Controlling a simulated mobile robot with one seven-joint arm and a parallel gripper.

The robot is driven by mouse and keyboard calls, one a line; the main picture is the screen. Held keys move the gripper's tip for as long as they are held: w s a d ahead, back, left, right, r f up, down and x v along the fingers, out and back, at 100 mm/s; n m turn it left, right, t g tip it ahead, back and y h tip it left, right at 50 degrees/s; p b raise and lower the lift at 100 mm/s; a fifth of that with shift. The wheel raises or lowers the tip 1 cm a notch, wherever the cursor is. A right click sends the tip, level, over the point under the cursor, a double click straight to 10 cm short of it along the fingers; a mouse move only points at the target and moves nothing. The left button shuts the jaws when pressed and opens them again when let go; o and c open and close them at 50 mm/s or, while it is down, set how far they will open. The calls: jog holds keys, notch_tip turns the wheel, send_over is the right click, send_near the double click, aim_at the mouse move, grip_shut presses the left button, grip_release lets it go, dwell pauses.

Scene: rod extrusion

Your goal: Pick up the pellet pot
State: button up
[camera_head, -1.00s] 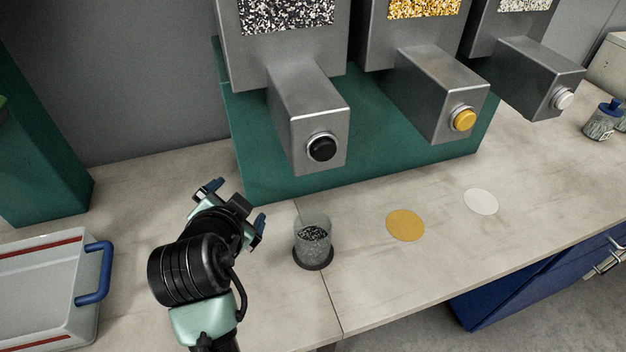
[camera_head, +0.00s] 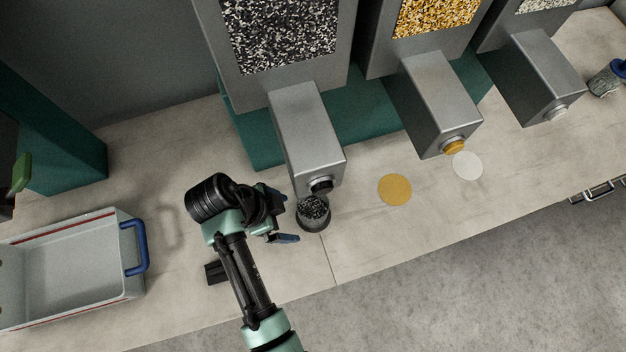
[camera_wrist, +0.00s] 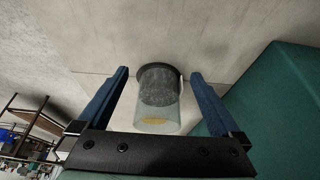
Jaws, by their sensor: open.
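The pellet pot (camera_head: 314,209) is a clear cup holding black and white pellets. It stands on a dark round mark on the bench, just below the black-button spout. It also shows in the wrist view (camera_wrist: 159,96), upside down in the picture, between the two blue fingers. My gripper (camera_head: 286,217) is open and lies just left of the pot, with its fingers pointing towards it. In the wrist view my gripper (camera_wrist: 160,82) has a finger on each side of the pot, with a gap on both sides.
The black-button dispenser spout (camera_head: 306,137) overhangs close behind the pot. A yellow disc (camera_head: 394,189) and a white disc (camera_head: 467,165) mark the bench to the right. A grey crate with a blue handle (camera_head: 136,248) stands at left. The bench's front edge is near.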

aim_at(318, 207)
jog(key=d, duration=0.2)
jog(key=w+d+p, duration=0.1)
jog(key=d, duration=0.1)
jog(key=w+d, duration=0.1)
jog(key=d, duration=0.1)
jog(key=shift+w+d+f, duration=0.15)
jog(key=shift+d, duration=0.2)
jog(key=shift+d+f, duration=0.1)
jog(key=shift+f, duration=0.35)
jog(key=shift+w, duration=0.1)
grip_shut()
